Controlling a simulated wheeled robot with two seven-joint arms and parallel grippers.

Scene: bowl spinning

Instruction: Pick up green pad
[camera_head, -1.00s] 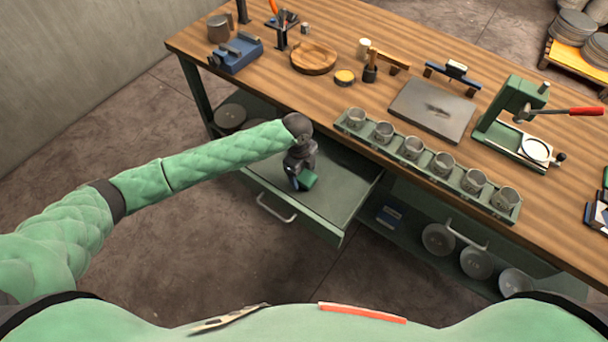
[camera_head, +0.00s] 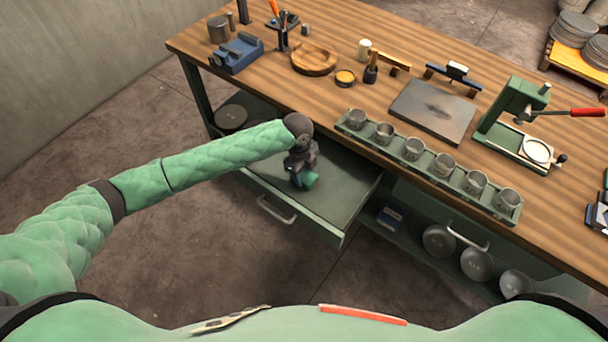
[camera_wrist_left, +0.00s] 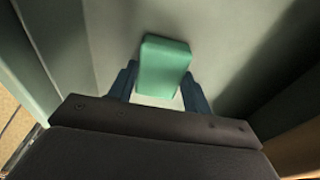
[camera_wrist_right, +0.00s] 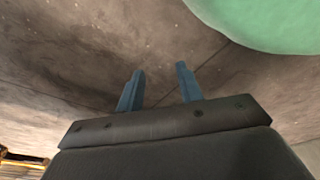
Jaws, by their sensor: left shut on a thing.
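The green pad (camera_head: 309,180) is a small block in the open drawer (camera_head: 335,205) under the workbench. My left gripper (camera_head: 299,181) reaches down into the drawer and is shut on the pad. In the left wrist view the green pad (camera_wrist_left: 163,66) sits between the two blue fingers of my left gripper (camera_wrist_left: 160,90), one on each side. Whether the pad touches the drawer floor is hard to tell. My right gripper (camera_wrist_right: 160,88) is outside the head view; its wrist view shows the fingers apart with nothing between them, above bare floor.
The wooden workbench (camera_head: 400,60) stands above the drawer. A green rack of metal cups (camera_head: 428,165) lines its front edge. A press with a red handle (camera_head: 515,125) stands at right, a blue vise (camera_head: 236,53) at back left. The rest of the drawer floor is clear.

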